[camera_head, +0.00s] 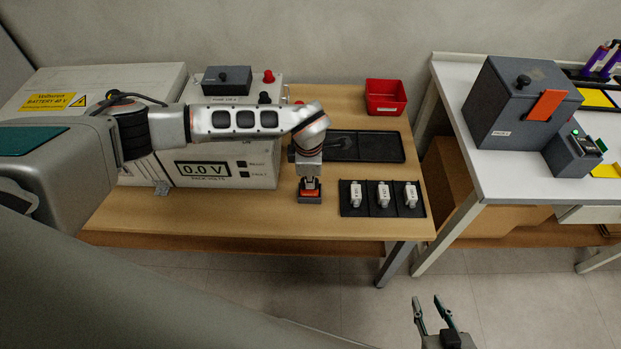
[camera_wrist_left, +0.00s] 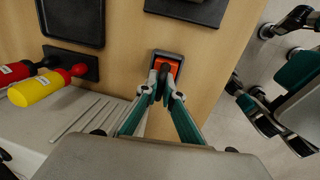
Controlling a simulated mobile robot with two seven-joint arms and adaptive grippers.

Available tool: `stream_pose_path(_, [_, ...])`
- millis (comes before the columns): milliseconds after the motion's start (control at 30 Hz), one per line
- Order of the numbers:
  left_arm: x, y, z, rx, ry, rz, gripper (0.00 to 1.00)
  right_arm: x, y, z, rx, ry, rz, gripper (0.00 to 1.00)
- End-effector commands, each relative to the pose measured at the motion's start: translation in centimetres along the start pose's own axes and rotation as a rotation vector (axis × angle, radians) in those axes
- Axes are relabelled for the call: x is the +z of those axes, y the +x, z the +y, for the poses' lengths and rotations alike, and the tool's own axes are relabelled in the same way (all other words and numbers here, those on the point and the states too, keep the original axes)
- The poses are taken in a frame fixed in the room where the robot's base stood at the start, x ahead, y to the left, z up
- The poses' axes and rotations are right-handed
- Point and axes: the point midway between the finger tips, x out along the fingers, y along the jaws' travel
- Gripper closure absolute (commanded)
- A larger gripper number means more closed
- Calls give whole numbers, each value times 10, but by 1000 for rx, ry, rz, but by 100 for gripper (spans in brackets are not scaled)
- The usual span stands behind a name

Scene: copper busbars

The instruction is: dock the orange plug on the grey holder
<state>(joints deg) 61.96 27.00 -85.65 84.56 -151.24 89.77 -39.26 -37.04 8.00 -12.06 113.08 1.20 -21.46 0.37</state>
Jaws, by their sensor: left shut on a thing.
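The orange plug (camera_head: 310,193) is at the grey holder (camera_head: 309,200) near the front of the wooden table. In the left wrist view, the plug (camera_wrist_left: 175,68) sits inside the outline of the grey holder (camera_wrist_left: 157,54). I cannot tell whether it is fully seated. My left gripper (camera_head: 310,182) points down from above and is shut on the plug. Its fingers (camera_wrist_left: 165,84) partly hide the plug in the wrist view. My right gripper (camera_head: 428,299) is open and empty, low in the head view, away from the table.
A black tray with three white fuses (camera_head: 427,210) lies right of the holder. A dark tray (camera_head: 385,147) and a red bin (camera_head: 386,97) are behind. The voltage box (camera_head: 215,170) stands left. Red (camera_wrist_left: 25,70) and yellow (camera_wrist_left: 38,88) connectors show in the wrist view.

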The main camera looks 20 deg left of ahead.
Motion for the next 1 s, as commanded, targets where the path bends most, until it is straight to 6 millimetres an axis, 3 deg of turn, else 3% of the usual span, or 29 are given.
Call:
stream_pose_path(300, [1, 1, 1, 2, 0, -2, 100, -1, 1, 1, 2, -1, 2, 70])
stream_pose_path(400, [1, 1, 1, 2, 0, -1, 77, -1, 0, 1, 2, -1, 3, 70])
stream_pose_path(767, [1, -1, 1, 2, 0, -2, 77, -3, 0, 2, 3, 0, 5, 70])
stream_pose_path(1000, [1, -34, 3, 6, 2, -4, 77, -9, -2, 2, 3, 3, 11, 70])
